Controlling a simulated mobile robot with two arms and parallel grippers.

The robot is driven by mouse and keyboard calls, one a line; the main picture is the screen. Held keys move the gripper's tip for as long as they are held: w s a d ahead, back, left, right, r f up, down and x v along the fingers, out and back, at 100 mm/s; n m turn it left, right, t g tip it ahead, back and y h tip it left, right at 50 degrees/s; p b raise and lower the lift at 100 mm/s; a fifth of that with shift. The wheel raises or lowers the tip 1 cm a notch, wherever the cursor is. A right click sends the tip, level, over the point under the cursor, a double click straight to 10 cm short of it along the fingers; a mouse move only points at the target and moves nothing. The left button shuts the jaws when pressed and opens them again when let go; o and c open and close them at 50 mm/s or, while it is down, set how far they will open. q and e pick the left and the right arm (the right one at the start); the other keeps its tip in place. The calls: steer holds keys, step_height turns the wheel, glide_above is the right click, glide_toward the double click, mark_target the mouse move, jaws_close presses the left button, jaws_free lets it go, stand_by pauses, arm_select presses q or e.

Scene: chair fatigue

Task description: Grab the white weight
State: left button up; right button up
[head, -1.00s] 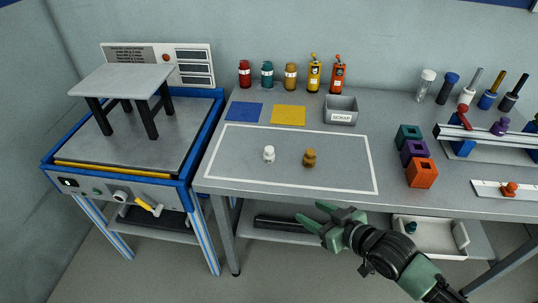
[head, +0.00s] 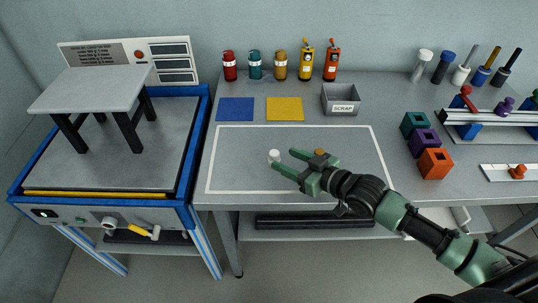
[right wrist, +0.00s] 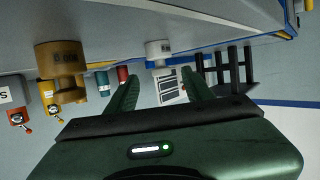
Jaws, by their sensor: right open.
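The white weight (head: 274,155) stands upright inside the white outlined rectangle on the bench. My right gripper (head: 284,160) is open, low over the bench, with its fingertips pointing left at the weight. In the right wrist view, the white weight (right wrist: 158,48) appears just beyond and between the two open green fingers (right wrist: 158,86). Nothing is held between them. My left gripper is not in view.
A brass weight (head: 320,152) stands close behind my right gripper, partly hidden by it; it looms large in the right wrist view (right wrist: 60,72). Blue (head: 235,109) and yellow (head: 285,109) mats and a scrap bin (head: 341,99) lie farther back. The outlined area's left part is clear.

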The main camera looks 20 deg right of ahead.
mark_target(275, 153)
steer(key=w, duration=0.1)
steer(key=w+a, duration=0.1)
steer(key=shift+w+a+p, duration=0.3)
steer(key=shift+w+p, duration=0.05)
steer(key=shift+x, duration=1.1)
steer(key=shift+w+a+f, duration=0.1)
steer(key=shift+w+f, duration=0.05)
steer(key=shift+f, duration=0.1)
jaws_close()
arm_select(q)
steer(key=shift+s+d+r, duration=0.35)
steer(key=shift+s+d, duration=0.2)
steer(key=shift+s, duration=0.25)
arm_select(e)
steer(key=shift+r, duration=0.1)
